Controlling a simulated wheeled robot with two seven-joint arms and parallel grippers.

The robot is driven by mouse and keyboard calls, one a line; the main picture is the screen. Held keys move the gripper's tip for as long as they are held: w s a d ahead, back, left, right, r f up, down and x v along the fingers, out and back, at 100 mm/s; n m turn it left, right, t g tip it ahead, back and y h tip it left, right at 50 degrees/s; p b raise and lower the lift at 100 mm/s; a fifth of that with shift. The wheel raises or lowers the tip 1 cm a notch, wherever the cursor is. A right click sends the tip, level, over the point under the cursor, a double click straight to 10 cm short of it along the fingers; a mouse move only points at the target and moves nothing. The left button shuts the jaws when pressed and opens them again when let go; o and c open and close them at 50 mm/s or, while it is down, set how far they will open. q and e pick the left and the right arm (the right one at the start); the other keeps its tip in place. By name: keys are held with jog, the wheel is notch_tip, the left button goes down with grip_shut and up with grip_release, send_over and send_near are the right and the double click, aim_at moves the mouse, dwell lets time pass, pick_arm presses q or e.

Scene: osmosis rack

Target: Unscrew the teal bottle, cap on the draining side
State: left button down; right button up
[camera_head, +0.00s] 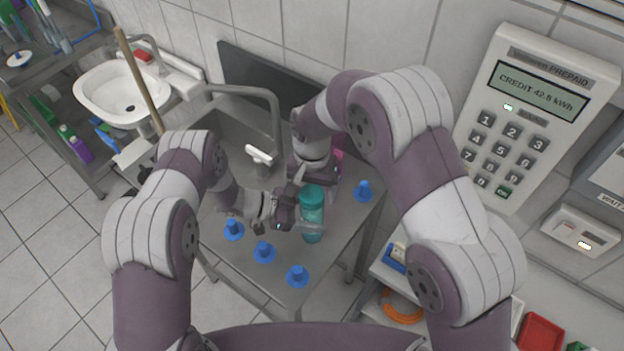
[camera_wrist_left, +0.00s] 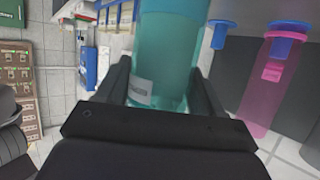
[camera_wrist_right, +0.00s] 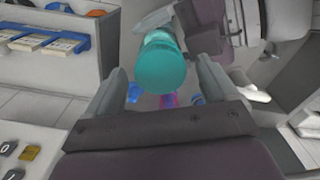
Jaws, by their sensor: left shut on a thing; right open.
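The teal bottle (camera_head: 313,222) stands upright near the right end of the metal sink unit, its teal cap (camera_head: 312,193) on top. My left gripper (camera_head: 292,222) is shut on the bottle's body from the left; the bottle also shows between its fingers in the left wrist view (camera_wrist_left: 166,60). My right gripper (camera_head: 303,178) is open just above and beside the cap. In the right wrist view the cap (camera_wrist_right: 161,65) lies ahead, between and beyond the spread fingers. The draining side (camera_head: 335,245) is the flat metal top around the bottle.
Blue pegs (camera_head: 264,251) stand along the front of the metal top, with another blue one (camera_head: 364,191) at right. A pink bottle (camera_head: 337,160) is partly hidden behind my right gripper. A faucet (camera_head: 262,95) arches at the back. Bare metal shows between the pegs and bottle.

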jog(key=c, duration=1.1)
jog(key=n, duration=0.9)
jog(key=shift+n, duration=0.3)
jog(key=shift+r, duration=0.15)
jog(key=shift+r, duration=1)
